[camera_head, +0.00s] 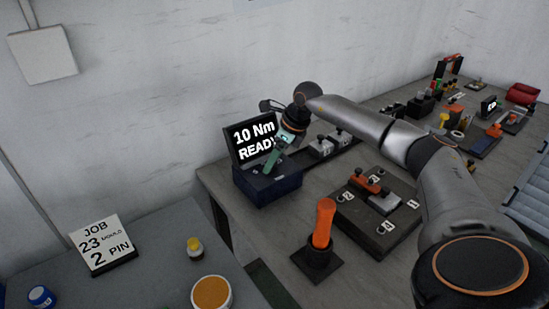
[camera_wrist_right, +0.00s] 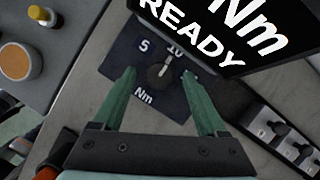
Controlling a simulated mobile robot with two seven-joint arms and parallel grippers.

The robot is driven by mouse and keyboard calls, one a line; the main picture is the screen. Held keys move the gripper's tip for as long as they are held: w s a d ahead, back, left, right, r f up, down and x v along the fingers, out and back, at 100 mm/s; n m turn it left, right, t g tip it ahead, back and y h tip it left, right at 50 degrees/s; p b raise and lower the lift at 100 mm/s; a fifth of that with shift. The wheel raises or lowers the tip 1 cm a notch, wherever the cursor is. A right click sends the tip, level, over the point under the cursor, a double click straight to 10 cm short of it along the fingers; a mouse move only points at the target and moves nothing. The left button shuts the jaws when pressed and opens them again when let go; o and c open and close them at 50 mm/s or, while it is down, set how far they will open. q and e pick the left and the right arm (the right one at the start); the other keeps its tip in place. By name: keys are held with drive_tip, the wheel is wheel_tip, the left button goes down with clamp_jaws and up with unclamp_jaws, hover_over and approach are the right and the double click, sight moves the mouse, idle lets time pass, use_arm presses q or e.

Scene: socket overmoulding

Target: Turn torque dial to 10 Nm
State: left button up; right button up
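The torque unit is a dark blue box (camera_head: 270,188) with a black screen (camera_head: 254,138) reading "10 Nm" and "READY". In the right wrist view its top plate (camera_wrist_right: 125,62) carries the marks "5", "10" and "Nm". A dark round dial (camera_wrist_right: 158,77) sits in the middle, its light pointer line towards the "10". My right gripper (camera_head: 272,160) is over the box top. Its two green fingers stand apart on either side of the dial, with gaps visible and nothing held. In the head view the gripper hides the dial. My left gripper is in neither view.
An orange-handled tool (camera_head: 324,223) stands upright in a black holder in front of the box. A dark fixture plate (camera_head: 375,222) lies to its right. Grey blocks (camera_head: 330,141) stand behind. A job sign (camera_head: 100,244) is on the left table.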

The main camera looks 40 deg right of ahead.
drive_tip(key=v, duration=1.2)
drive_tip(key=shift+r, duration=0.25)
drive_tip(key=shift+s+f, duration=0.1)
drive_tip(key=shift+s, duration=0.05)
